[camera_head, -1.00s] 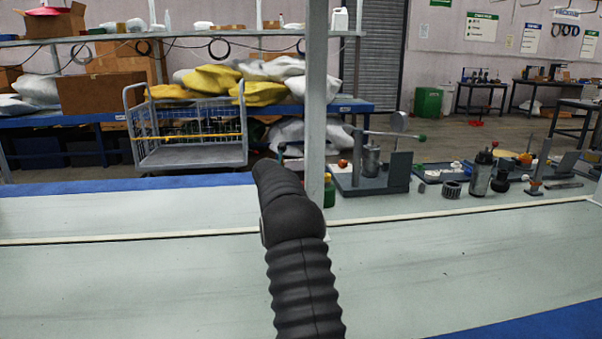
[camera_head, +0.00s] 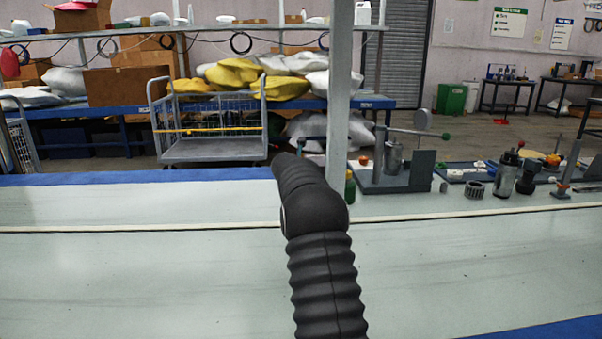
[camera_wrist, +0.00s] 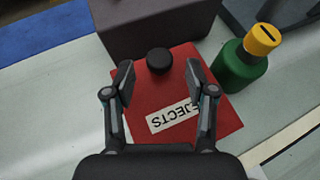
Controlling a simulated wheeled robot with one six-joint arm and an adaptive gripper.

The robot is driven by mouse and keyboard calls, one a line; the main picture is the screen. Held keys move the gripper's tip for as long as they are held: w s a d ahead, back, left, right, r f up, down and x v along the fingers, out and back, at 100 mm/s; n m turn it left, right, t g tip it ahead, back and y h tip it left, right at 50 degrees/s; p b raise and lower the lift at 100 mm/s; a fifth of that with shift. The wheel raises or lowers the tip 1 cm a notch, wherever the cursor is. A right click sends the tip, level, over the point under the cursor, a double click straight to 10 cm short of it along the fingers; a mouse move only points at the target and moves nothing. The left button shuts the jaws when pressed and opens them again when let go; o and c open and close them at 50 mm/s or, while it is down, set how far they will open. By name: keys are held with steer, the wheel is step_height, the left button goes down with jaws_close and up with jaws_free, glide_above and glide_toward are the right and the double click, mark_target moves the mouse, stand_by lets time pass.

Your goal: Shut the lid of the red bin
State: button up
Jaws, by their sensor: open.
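The red bin shows in the wrist view as a red panel (camera_wrist: 187,98) with a white "REJECTS" label, upside down in the picture. A round black knob (camera_wrist: 159,61) stands near its far edge. I cannot tell from this angle how far the lid is open. My gripper (camera_wrist: 160,78) is open and empty over the red panel. Its fingertips are to the left and right of the knob, on the near side, with no clear contact. In the head view my arm's black sleeve and a grey post block the area, and neither gripper nor bin is seen.
A green bottle with a yellow cap (camera_wrist: 246,58) stands close right of the red panel. A dark grey box (camera_wrist: 150,25) adjoins its far side. In the head view a lever press (camera_head: 396,165) and several parts stand right of the post. The bench's left part (camera_head: 120,265) is clear.

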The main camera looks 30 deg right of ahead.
steer(key=v, duration=1)
steer(key=shift+w, duration=0.1)
